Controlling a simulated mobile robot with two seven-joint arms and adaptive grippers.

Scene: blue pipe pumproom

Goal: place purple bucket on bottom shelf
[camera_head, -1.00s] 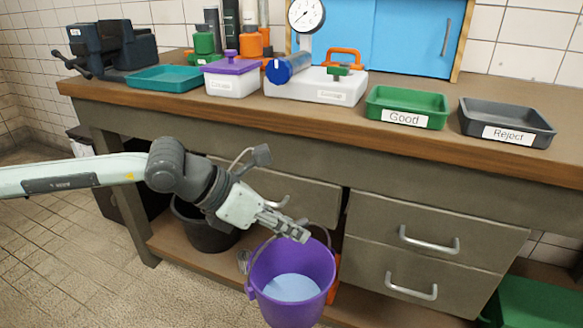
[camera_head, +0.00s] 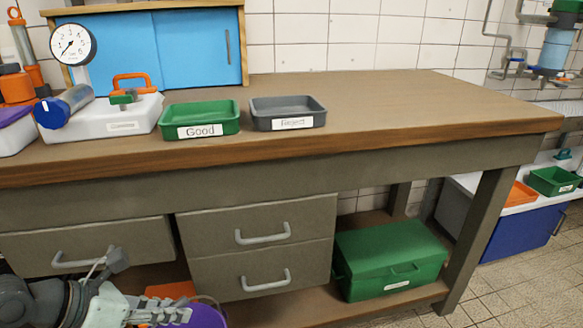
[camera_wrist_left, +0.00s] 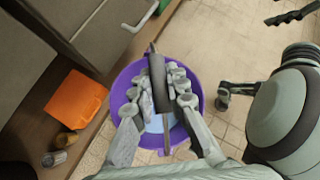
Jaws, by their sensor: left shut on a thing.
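My left gripper (camera_head: 172,314) is at the lower left of the head view, in front of the bench's drawers. It is shut on the handle of the purple bucket (camera_head: 208,317), which is mostly cut off by the bottom edge. In the left wrist view, the fingers (camera_wrist_left: 160,85) close around the handle's dark grip, and the bucket (camera_wrist_left: 197,84) hangs upright below with a pale blue inside. The bottom shelf (camera_head: 318,309) runs under the bench. The bucket is in front of the shelf, over the floor.
A green box (camera_head: 390,262) fills the shelf's right part. An orange object (camera_head: 170,290) lies on the shelf behind the gripper, with small items near it in the wrist view. Drawer handles (camera_head: 262,233) stick out above. A bench leg (camera_head: 478,240) stands at the right.

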